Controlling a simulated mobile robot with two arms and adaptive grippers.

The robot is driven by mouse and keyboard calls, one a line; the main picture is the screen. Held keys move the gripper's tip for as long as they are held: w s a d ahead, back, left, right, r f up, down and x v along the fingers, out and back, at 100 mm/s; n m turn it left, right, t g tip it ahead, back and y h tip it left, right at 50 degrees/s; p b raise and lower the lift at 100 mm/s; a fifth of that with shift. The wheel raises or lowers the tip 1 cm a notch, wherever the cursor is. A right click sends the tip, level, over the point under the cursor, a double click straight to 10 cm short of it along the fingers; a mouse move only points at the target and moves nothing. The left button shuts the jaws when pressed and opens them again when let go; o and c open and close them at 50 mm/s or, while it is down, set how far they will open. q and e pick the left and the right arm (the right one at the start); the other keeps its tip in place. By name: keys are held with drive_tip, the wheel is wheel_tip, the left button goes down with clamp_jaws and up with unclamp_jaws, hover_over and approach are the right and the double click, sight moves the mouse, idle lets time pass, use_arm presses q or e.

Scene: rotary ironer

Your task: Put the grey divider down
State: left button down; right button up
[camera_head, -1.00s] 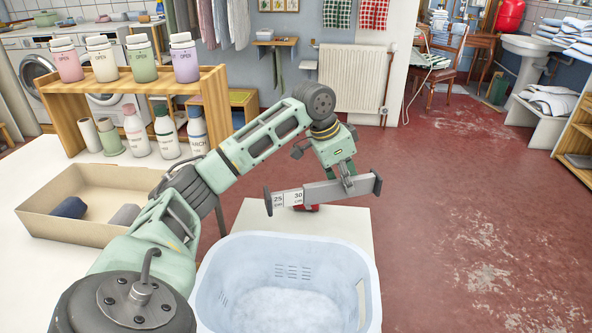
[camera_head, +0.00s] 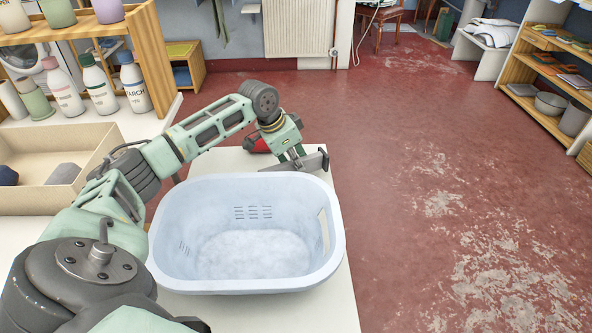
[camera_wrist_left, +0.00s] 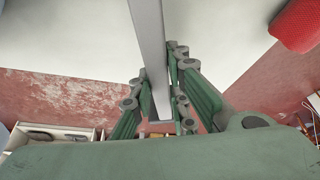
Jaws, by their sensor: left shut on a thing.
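My left gripper (camera_head: 298,161) is shut on the grey divider (camera_head: 316,162), behind the far rim of the pale blue laundry basket (camera_head: 335,240). The divider is a long grey bar with a darker end plate at its right. In the left wrist view the divider (camera_wrist_left: 149,40) runs between the fingers of my left gripper (camera_wrist_left: 160,78), over a white surface. I cannot tell whether the divider touches the white table (camera_head: 342,300). My right gripper is not in view.
A red object (camera_head: 255,141) lies on the table just behind my left gripper; red also shows in the left wrist view (camera_wrist_left: 298,25). A cardboard box (camera_head: 85,146) and a wooden bottle shelf (camera_head: 155,70) stand at the left. Open red floor (camera_head: 420,180) lies to the right.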

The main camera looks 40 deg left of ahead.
use_arm(q)
drive_tip(key=shift+f, duration=1.15)
drive_tip(key=shift+f, duration=0.1)
drive_tip(key=c, duration=1.7)
unclamp_jaws()
